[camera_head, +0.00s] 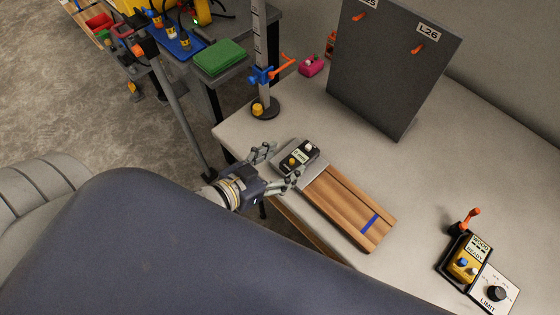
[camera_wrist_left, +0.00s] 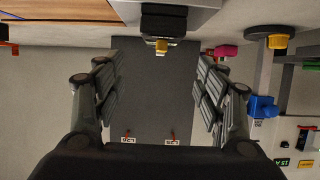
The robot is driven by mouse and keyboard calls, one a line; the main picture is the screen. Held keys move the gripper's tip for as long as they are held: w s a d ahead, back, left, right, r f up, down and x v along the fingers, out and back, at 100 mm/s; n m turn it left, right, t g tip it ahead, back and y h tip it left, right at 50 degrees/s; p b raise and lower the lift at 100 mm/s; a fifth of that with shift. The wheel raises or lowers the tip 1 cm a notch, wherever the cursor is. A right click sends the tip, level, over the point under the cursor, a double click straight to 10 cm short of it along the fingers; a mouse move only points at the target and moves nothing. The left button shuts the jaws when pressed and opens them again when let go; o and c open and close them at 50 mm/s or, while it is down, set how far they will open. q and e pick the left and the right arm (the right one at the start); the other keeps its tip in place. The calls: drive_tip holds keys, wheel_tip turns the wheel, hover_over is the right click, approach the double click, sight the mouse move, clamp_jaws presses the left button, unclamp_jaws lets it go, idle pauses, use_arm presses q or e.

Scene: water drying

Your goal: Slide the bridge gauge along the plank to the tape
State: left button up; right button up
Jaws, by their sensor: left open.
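The bridge gauge (camera_head: 300,155) is a dark box with a small display and a yellow knob. It sits at the left end of the wooden plank (camera_head: 335,199), on a grey plate (camera_head: 284,156). A blue strip of tape (camera_head: 370,224) crosses the plank near its other end. My left gripper (camera_head: 284,163) is open beside the gauge, its fingers spread towards it. The left wrist view shows the gauge (camera_wrist_left: 163,22) at the top between the open fingers (camera_wrist_left: 153,75), with the plank (camera_wrist_left: 55,10) at top left. I cannot tell whether a finger touches it. My right gripper is out of view.
A dark upright board (camera_head: 390,70) stands at the table's back. A post with a blue clamp (camera_head: 262,75) stands left of it. A yellow meter (camera_head: 466,258) and a limit dial (camera_head: 495,292) lie at right. The table (camera_head: 440,165) is clear between.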

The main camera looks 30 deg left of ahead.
sight(307, 149)
use_arm(q)
drive_tip(key=x, duration=1)
drive_tip(key=shift+w+d+f+p, duration=0.15)
drive_tip(key=shift+w+f+p, duration=0.1)
drive_tip(key=shift+w+p, duration=0.1)
drive_tip(key=c, duration=1.3)
